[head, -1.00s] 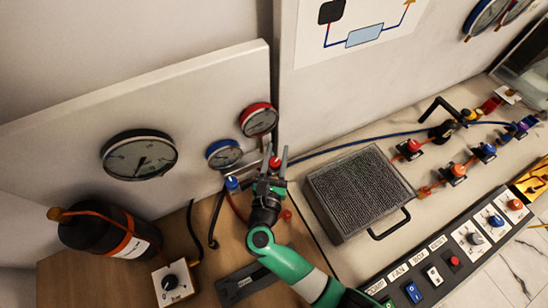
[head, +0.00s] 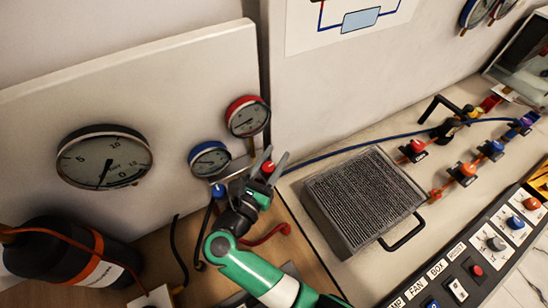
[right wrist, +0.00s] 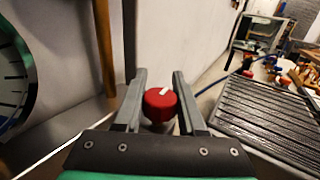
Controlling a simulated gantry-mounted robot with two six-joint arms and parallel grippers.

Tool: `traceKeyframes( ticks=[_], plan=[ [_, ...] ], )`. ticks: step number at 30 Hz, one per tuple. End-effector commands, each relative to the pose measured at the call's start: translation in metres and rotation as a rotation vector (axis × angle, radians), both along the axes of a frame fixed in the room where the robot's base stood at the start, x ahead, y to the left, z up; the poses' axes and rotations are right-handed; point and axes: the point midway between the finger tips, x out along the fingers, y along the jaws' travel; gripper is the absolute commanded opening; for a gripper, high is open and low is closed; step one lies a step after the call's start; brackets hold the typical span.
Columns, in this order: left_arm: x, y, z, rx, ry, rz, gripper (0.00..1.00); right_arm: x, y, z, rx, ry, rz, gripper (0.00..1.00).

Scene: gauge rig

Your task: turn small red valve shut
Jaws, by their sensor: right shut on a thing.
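The small red valve (head: 268,167) is a round red knob on the manifold below the red-rimmed gauge (head: 247,116). In the right wrist view the knob (right wrist: 160,104) sits between my two grey fingers, with a white mark on its top pointing up and to the right. My right gripper (head: 273,164) is shut on the knob, one finger at each side. The small blue valve (head: 218,191) stands just to the left, below the blue-rimmed gauge (head: 210,159). My left gripper is not in view.
A black-ribbed grey box (head: 363,200) with a handle stands to the right. A large dial gauge (head: 104,158) is on the panel at left, above a dark bottle (head: 70,250). A red hose (head: 268,236) lies near my gripper. Several more valves stand at right.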

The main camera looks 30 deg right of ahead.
Motion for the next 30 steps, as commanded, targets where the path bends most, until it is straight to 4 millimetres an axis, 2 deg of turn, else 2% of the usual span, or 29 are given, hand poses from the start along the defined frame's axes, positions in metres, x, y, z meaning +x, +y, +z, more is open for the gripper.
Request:
traceKeyframes(
  ticks=[2,3,5,13,17,30],
  plan=[
    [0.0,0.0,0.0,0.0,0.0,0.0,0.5,0.0,0.0,0.0,0.0,0.001,0.0,0.0],
    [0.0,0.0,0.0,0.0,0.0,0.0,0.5,0.0,0.0,0.0,0.0,0.001,0.0,0.43],
    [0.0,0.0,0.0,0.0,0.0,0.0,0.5,0.0,0.0,0.0,0.0,0.001,0.0,0.52],
    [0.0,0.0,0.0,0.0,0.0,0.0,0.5,0.0,0.0,0.0,-0.001,0.001,0.001,0.52],
    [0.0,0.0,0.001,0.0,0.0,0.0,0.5,-0.005,0.009,0.0,-0.001,0.001,0.004,0.52],
    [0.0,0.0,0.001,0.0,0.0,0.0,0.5,-0.056,0.086,0.0,-0.001,0.001,0.004,0.52]
  ],
)
